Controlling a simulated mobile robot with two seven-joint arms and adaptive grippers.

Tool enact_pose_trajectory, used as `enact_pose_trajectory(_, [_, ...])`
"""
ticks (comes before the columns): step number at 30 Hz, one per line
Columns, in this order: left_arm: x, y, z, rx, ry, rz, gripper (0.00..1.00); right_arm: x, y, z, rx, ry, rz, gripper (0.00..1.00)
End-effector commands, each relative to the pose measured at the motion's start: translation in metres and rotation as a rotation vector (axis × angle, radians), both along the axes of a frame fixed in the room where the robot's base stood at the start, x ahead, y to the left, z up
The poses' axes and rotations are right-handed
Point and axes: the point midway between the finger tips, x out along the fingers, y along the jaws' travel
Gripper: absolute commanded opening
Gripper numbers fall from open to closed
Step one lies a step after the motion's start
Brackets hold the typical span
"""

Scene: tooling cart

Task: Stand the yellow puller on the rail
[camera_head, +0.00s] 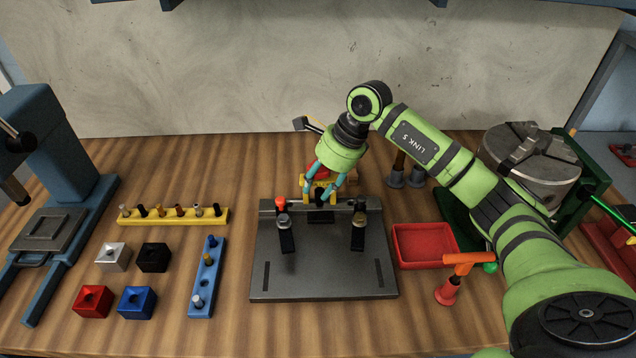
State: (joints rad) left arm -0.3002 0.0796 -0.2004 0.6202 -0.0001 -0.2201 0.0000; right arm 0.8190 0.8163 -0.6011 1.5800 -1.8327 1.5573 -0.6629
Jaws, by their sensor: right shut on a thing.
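My right gripper (325,187) reaches down over the back of the dark fixture plate (325,271) and is shut on a yellow piece, which I take to be the yellow puller (309,187). The fingers hide much of the puller. Its lower part is close to the raised rail (267,206) along the plate's back edge. I cannot tell whether it touches the rail. Two upright dark clamps, the left one (286,237) and the right one (358,235), stand on the plate in front. My left gripper is not in view.
A red tray (427,245) and an orange T-handled tool (449,281) are to the right. A yellow peg strip (179,217), a blue peg strip (206,282) and several coloured blocks are left. A chuck (529,160) stands behind my right arm.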

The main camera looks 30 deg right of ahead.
Motion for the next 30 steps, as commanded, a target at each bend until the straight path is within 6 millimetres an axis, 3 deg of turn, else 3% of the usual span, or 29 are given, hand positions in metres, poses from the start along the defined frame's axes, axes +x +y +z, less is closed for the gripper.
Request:
enact_pose_trajectory(1, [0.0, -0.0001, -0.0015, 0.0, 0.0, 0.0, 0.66, -0.0065, -0.0019, -0.0153, -0.016, 0.035, 0.0, 0.0])
enact_pose_trajectory(8, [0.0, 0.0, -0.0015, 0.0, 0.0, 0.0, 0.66, -0.0064, -0.002, -0.0154, -0.016, 0.035, 0.0, 0.0])
enact_pose_trajectory(9, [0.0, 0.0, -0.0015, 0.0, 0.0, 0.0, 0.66, -0.0064, -0.002, -0.0154, -0.016, 0.035, 0.0, 0.53])
enact_pose_trajectory(11, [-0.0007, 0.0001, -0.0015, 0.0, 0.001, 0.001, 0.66, -0.0065, -0.0017, -0.0154, -0.015, 0.034, 0.001, 0.71])
enact_pose_trajectory(18, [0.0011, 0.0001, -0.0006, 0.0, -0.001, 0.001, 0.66, -0.0053, -0.0008, -0.0116, -0.011, 0.027, 0.003, 0.71])
enact_pose_trajectory(21, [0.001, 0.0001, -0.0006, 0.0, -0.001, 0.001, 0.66, -0.0058, -0.0006, -0.0124, -0.011, 0.028, 0.003, 0.91])
enact_pose_trajectory(30, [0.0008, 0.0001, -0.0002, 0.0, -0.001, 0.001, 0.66, -0.005, -0.0003, -0.0101, -0.009, 0.023, 0.003, 0.91])
